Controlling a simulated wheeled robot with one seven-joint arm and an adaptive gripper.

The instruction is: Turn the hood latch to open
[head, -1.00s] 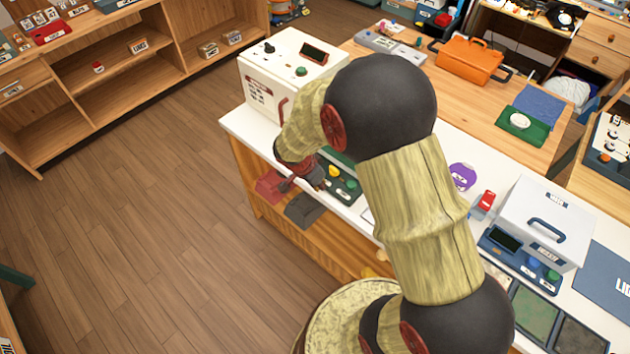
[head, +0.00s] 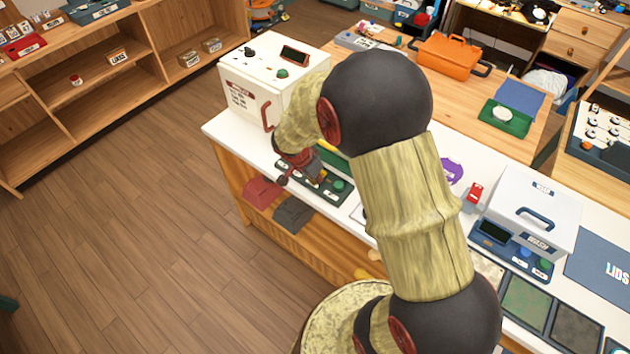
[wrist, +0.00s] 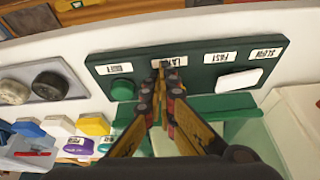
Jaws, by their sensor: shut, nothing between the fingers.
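A dark green control panel (wrist: 190,66) lies under my gripper in the wrist view, with several white labels, one apparently reading LATCH. It also shows in the head view (head: 325,193) on the white counter. A round green knob (wrist: 123,90) is at its left and a white oblong control (wrist: 239,78) at its right. My gripper (wrist: 164,68) is shut and empty, its fingertips at the LATCH label between those two controls. They cover whatever sits just below that label, so I cannot tell the latch's position or whether they touch it. My gripper (head: 316,178) is partly visible in the head view.
A white box machine (head: 255,100) with a red handle stands left of the panel. A white lidded unit (head: 530,205) stands at the right. The floor at left is clear.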

